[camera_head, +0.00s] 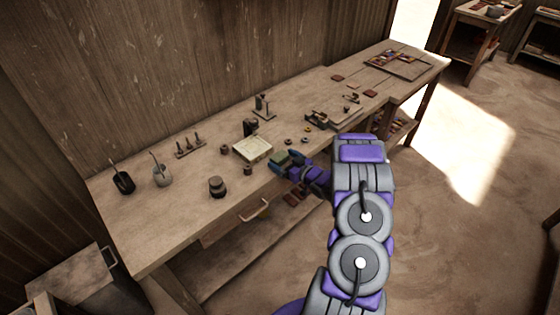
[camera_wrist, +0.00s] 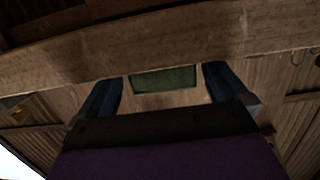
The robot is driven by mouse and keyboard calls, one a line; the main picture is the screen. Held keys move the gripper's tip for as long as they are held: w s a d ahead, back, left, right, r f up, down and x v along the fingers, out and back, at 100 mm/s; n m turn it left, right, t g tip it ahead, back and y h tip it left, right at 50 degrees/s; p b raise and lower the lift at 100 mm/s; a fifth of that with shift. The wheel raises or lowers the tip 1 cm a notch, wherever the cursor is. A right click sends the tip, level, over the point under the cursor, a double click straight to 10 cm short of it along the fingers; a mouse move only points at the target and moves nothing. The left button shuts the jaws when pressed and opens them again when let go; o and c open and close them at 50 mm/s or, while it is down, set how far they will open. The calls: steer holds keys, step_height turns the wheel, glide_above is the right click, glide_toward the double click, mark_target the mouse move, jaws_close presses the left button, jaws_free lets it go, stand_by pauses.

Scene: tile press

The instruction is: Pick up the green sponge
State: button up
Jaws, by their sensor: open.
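The green sponge (camera_head: 279,157) lies near the front edge of the workbench, beside a pale flat slab. My gripper (camera_head: 285,160) is at the sponge, reaching in from the front edge. In the wrist view the sponge (camera_wrist: 165,80) shows as a dark green block between my two blue fingers (camera_wrist: 162,76). The fingers are spread open, with a visible gap on each side of the sponge. How far the fingertips reach past the sponge is hard to tell. My gripper hides part of the sponge in the head view.
The pale slab (camera_head: 252,149) lies just left of the sponge. A dark round weight (camera_head: 217,187) and small cups stand further left. Small discs and a metal tool (camera_head: 318,119) lie to the right. A drawer handle (camera_head: 255,210) sticks out below the bench front.

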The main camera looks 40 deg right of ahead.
steer(key=shift+w+a+f, duration=0.1)
steer(key=shift+w+a, duration=0.05)
steer(key=shift+w, duration=0.45)
steer(key=shift+w+a+f, duration=0.1)
steer(key=shift+w, duration=0.45)
steer(key=shift+c, duration=0.3)
steer(key=c, duration=0.9)
